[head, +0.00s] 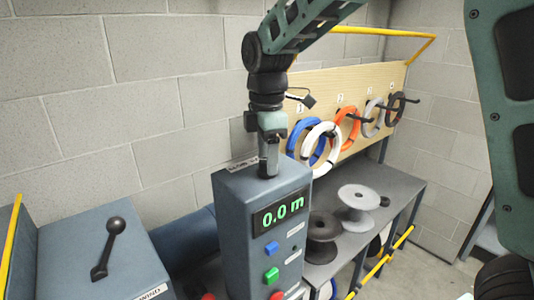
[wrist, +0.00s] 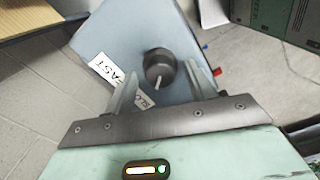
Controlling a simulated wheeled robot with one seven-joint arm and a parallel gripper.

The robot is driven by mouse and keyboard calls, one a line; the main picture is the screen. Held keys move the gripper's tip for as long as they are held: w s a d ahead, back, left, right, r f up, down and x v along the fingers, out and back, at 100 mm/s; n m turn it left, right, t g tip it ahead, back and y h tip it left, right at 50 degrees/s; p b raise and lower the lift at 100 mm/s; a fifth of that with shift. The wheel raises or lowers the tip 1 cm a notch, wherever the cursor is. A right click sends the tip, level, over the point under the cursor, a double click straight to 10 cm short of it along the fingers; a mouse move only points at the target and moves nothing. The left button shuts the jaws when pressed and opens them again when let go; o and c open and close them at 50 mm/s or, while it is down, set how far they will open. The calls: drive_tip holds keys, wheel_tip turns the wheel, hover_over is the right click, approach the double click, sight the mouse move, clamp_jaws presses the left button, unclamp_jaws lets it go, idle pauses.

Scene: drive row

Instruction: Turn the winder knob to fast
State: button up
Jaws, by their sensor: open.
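The winder knob (wrist: 158,63) is dark and round, with a white pointer line, on the blue-grey top of the control box (head: 238,215). In the wrist view the pointer faces down the picture, toward the partly hidden SLOW label (wrist: 146,98). The FAST label (wrist: 104,69) lies to the upper left. My gripper (wrist: 161,73) is open, with one finger on each side of the knob and visible gaps. I cannot tell how deep the fingers reach. In the head view my gripper (head: 268,158) points down at the box top and hides the knob.
The box front has a display (head: 281,212) reading 0.0 m and blue, green and red buttons. A black lever (head: 108,248) stands on the console at left. Spools (head: 357,203) sit on the bench at right, below a board (head: 345,80) with hanging coils.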

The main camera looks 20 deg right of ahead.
drive_tip(key=c, duration=1)
drive_tip(key=shift+m, duration=0.4)
drive_tip(key=m, duration=0.2)
drive_tip(key=shift+m, duration=0.4)
drive_tip(key=m+p, duration=0.1)
drive_tip(key=m, duration=0.3)
drive_tip(key=shift+m, duration=0.3)
drive_tip(key=m, duration=0.4)
drive_tip(key=shift+p, duration=0.4)
drive_tip(key=shift+m, duration=1.8)
